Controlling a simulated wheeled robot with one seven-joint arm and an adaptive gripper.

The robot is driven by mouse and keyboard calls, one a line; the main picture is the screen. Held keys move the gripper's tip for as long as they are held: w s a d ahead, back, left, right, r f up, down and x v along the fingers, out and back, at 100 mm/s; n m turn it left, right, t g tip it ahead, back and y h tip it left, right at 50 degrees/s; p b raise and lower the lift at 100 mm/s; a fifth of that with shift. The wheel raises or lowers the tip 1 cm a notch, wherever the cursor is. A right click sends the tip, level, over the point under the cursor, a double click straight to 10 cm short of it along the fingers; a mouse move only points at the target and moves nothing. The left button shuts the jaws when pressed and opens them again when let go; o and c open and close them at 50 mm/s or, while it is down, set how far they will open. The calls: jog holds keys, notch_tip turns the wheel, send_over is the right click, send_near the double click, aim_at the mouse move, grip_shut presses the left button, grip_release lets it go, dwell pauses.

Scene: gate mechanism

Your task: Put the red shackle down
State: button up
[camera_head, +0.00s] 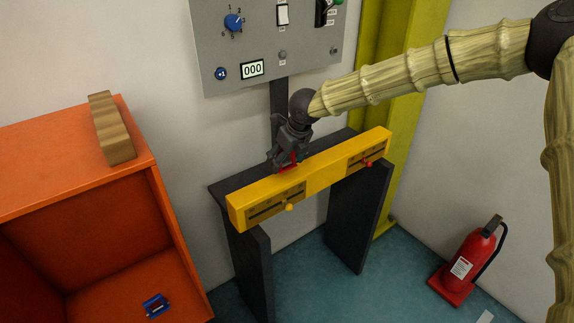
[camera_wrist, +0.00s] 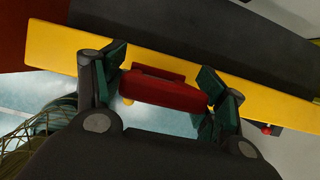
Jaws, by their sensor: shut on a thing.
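My gripper (camera_head: 287,160) is shut on the red shackle (camera_head: 288,167), over the top of a yellow bar (camera_head: 318,178). In the wrist view the red shackle (camera_wrist: 160,93) lies across between the two green-padded fingers of my gripper (camera_wrist: 160,88), one at each end of it. The yellow bar (camera_wrist: 62,48) is behind the shackle there. I cannot tell whether the shackle touches the bar. In the head view my fingers hide most of the shackle.
The bar has two slots, with an orange knob (camera_head: 289,207) and a red knob (camera_head: 368,163). It sits on a dark stand (camera_head: 355,225). A grey control panel (camera_head: 262,40) is above. An orange cabinet (camera_head: 150,165) holds a blue item (camera_head: 156,305). A fire extinguisher (camera_head: 472,258) stands right.

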aim_at(288, 162)
jog(key=shift+w+d, duration=0.15)
jog(key=shift+w, duration=0.2)
jog(key=shift+f+p, duration=0.45)
jog(key=shift+f, duration=1.3)
jog(key=o, duration=1.3)
jog(key=shift+f, duration=0.1)
jog(key=shift+c, duration=0.2)
jog(key=b+v, duration=0.1)
jog(key=v, duration=1.1)
